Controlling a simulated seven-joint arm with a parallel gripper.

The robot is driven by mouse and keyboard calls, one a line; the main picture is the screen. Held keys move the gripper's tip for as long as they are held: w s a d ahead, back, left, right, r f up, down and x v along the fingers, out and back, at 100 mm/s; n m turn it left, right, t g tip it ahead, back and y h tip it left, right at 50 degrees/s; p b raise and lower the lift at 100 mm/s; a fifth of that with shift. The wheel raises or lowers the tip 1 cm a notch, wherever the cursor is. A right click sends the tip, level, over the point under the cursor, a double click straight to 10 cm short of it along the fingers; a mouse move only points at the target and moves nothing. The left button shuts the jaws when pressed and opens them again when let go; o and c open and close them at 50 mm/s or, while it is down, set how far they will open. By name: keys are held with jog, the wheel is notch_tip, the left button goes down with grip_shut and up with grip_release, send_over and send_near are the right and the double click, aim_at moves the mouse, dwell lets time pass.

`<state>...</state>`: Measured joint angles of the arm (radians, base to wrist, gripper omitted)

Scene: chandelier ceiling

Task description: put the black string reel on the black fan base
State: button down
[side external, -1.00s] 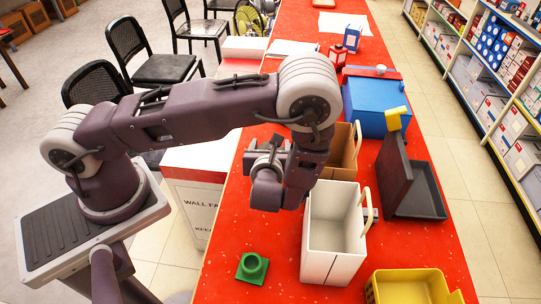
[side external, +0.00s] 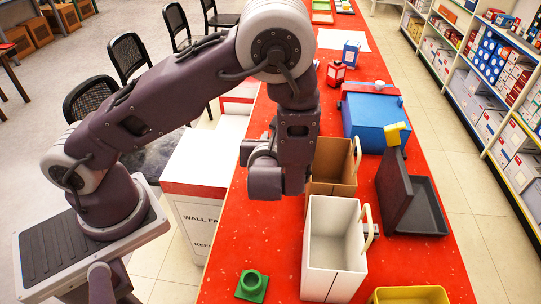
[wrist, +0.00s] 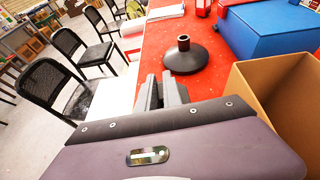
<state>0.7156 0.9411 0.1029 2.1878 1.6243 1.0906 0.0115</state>
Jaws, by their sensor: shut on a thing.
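The black fan base (wrist: 184,60), a round dark disc with a short upright stem, stands on the red table in the wrist view. It lies beyond my fingertips, slightly to the right, and apart from them. My gripper (wrist: 164,82) shows two dark grey fingers close together at the lower middle of the wrist view. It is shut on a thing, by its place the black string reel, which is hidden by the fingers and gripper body. In the side external view my arm hides the fan base and the fingertips.
A cardboard-brown bin (side external: 333,168), a white bin (side external: 333,245), a blue box (side external: 372,118) and a dark dustpan (side external: 425,205) line the right. A green piece (side external: 252,285) sits near the front. Black chairs (wrist: 86,45) stand left of the table. Red tabletop around the fan base is clear.

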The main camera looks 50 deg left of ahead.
jog(key=w+a+r, duration=0.6)
jog(key=w, duration=0.4)
jog(key=w+a+r, duration=0.5)
jog(key=w+a, duration=0.1)
jog(key=w, duration=0.4)
jog(key=shift+m+t+h, duration=0.3)
jog(key=shift+h, duration=0.1)
notch_tip(320, 180, down, 10)
jog(key=shift+d+r, duration=0.15)
jog(key=c, duration=1.5)
grip_release()
